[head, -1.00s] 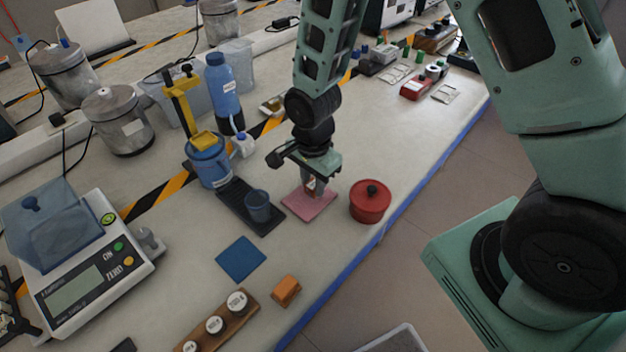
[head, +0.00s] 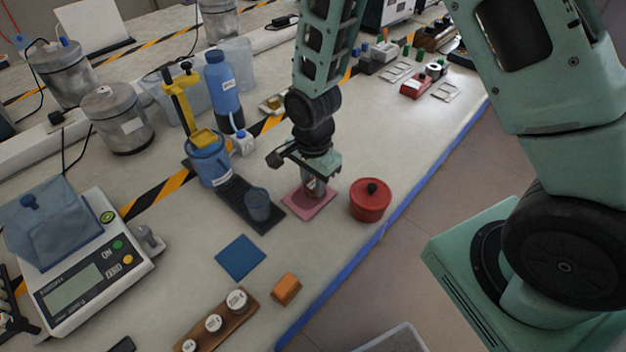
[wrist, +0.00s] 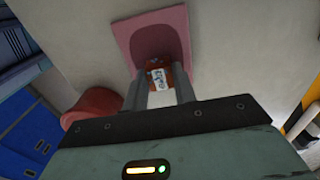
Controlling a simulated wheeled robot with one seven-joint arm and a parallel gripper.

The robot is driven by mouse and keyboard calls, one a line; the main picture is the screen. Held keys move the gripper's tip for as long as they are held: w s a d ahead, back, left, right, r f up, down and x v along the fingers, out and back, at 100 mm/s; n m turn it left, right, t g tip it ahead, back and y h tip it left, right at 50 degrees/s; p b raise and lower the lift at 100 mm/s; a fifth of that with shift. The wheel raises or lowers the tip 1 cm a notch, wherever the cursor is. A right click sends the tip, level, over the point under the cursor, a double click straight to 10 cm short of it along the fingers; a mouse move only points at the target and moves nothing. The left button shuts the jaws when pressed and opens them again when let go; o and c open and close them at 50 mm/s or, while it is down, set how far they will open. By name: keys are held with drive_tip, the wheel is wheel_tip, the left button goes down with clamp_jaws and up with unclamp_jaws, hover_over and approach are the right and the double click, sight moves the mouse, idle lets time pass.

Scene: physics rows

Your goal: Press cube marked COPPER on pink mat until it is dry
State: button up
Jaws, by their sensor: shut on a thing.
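The pink mat (head: 322,203) lies flat on the bench, left of a red lidded pot. My gripper (head: 312,192) points down over the mat. In the wrist view my gripper (wrist: 161,88) is shut on a small copper-brown cube (wrist: 160,66) with a white marked label, which I cannot read. The cube is over the pink mat (wrist: 122,32), low at its surface; I cannot tell whether it touches. In the head view the fingers mostly hide the cube.
The red pot (head: 370,203) stands close to the right of the mat. A blue mat (head: 240,258) and an orange block (head: 286,289) lie nearer. Bare bench lies between them.

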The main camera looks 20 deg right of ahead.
idle(0.4)
drive_tip(key=shift+w+d+r+p, duration=0.1)
drive_tip(key=shift+d+r+p, duration=0.2)
drive_tip(key=shift+r+p, duration=0.4)
drive_tip(key=shift+f+b, duration=0.45)
drive_tip(key=shift+f, duration=0.3)
idle(1.1)
drive_tip(key=shift+r, duration=0.15)
drive_tip(key=shift+a+r+p, duration=0.3)
drive_tip(key=shift+r+p, duration=0.3)
drive_tip(key=shift+p, duration=0.05)
drive_tip(key=shift+f+b, duration=0.4)
drive_tip(key=shift+f, duration=0.35)
idle(1.6)
